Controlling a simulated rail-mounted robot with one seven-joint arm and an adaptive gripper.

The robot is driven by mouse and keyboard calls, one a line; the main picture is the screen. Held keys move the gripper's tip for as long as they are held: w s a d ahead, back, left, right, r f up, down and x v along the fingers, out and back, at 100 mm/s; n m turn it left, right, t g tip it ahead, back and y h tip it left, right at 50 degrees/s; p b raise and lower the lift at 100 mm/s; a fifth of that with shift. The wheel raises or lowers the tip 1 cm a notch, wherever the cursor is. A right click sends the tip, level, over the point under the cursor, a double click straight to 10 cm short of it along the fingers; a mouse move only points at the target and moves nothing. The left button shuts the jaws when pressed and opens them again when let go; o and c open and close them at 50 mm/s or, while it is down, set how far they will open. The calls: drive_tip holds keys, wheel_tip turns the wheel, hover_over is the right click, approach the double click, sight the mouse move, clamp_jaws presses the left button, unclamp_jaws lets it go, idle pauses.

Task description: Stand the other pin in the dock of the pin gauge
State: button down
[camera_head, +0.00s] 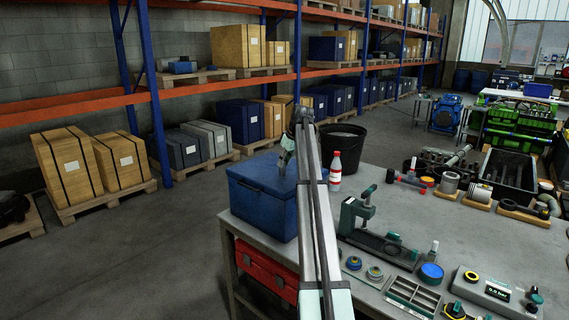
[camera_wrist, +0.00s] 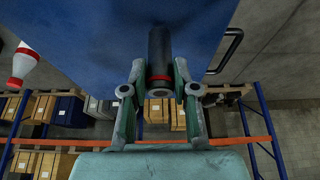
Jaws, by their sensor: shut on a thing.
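My gripper (camera_head: 287,158) is over the far part of the blue box in the head view, partly hidden by my own arm. In the wrist view my gripper (camera_wrist: 159,82) is shut on a dark cylindrical pin (camera_wrist: 159,48) with a red band between the fingers. The pin points away from the palm, with the blue box behind it. A green bench device with an upright post and a long dark base (camera_head: 372,238) stands on the bench to the right; it may be the pin gauge. I cannot make out its dock or another pin.
The blue box (camera_head: 262,203) stands at the bench's left corner. A red-capped bottle (camera_head: 335,171) stands beside it, with a black bucket (camera_head: 343,145) behind. Round parts, a divided tray (camera_head: 412,296) and a pressure readout unit (camera_head: 484,288) crowd the front.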

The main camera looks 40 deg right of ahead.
drive_tip(key=shift+r+p, duration=0.65)
drive_tip(key=shift+r, duration=1.4)
drive_tip(key=shift+a, duration=0.1)
